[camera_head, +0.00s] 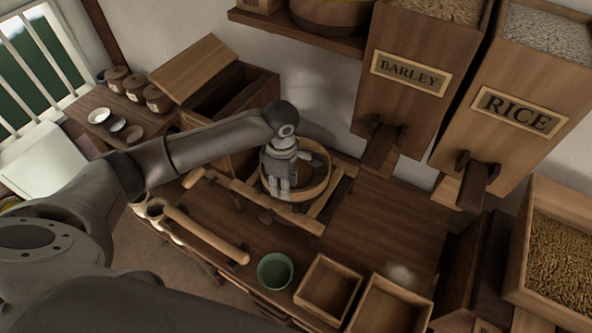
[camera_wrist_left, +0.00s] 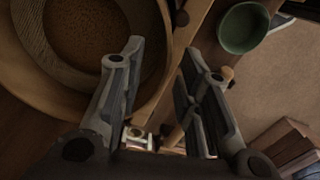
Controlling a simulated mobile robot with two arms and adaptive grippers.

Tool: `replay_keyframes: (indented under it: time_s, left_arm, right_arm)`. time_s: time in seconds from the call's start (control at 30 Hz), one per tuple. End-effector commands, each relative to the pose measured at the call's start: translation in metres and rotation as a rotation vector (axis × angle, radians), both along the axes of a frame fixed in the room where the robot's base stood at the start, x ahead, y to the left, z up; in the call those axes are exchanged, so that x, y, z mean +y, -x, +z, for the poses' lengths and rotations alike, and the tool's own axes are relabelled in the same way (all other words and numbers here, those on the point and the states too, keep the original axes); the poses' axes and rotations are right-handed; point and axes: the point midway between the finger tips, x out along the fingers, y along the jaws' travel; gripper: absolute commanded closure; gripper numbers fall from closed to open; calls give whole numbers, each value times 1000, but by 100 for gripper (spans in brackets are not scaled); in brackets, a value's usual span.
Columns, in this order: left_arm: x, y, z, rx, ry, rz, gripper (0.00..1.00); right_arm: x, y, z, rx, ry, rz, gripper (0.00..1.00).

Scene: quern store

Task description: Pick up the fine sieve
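The fine sieve (camera_head: 322,174) looks to be the round, wooden-rimmed piece on the wooden rails of the workbench. In the left wrist view its pale rim (camera_wrist_left: 152,62) curves down the left side around a brown, mesh-like inside. My left gripper (camera_head: 279,192) points down at its near-left part and hides some of it. In the wrist view the left gripper's two fingers (camera_wrist_left: 162,72) are apart with nothing gripped. One finger overlaps the rim and the other lies outside it; I cannot tell their height. My right gripper is out of view.
A green bowl (camera_head: 275,270) and open wooden boxes (camera_head: 328,287) stand at the bench's front. A wooden roller (camera_head: 207,236) lies left of the bowl. Barley (camera_head: 404,85) and rice (camera_head: 510,110) hoppers hang behind. The bench right of the sieve is clear (camera_head: 390,222).

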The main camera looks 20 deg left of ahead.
Motion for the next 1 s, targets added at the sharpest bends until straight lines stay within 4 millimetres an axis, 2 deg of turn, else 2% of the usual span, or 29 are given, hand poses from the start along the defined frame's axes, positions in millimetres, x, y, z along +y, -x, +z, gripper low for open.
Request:
replay_keyframes:
  time_s: [0.07, 0.23, 0.5, 0.73, 1.0]
  left_arm:
    - [3, 2, -9, 3, -3, 2, 69]
    - [2, 2, -31, 1, 0, -1, 69]
    - [2, 1, -34, -1, 0, -2, 69]
    - [2, 1, -34, -1, 0, -1, 98]
    - [2, 1, -34, -2, 0, -1, 100]
  right_arm:
    - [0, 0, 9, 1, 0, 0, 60]
    - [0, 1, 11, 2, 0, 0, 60]
    - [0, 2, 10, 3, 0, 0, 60]
    - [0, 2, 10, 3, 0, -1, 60]
    - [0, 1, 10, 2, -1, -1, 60]
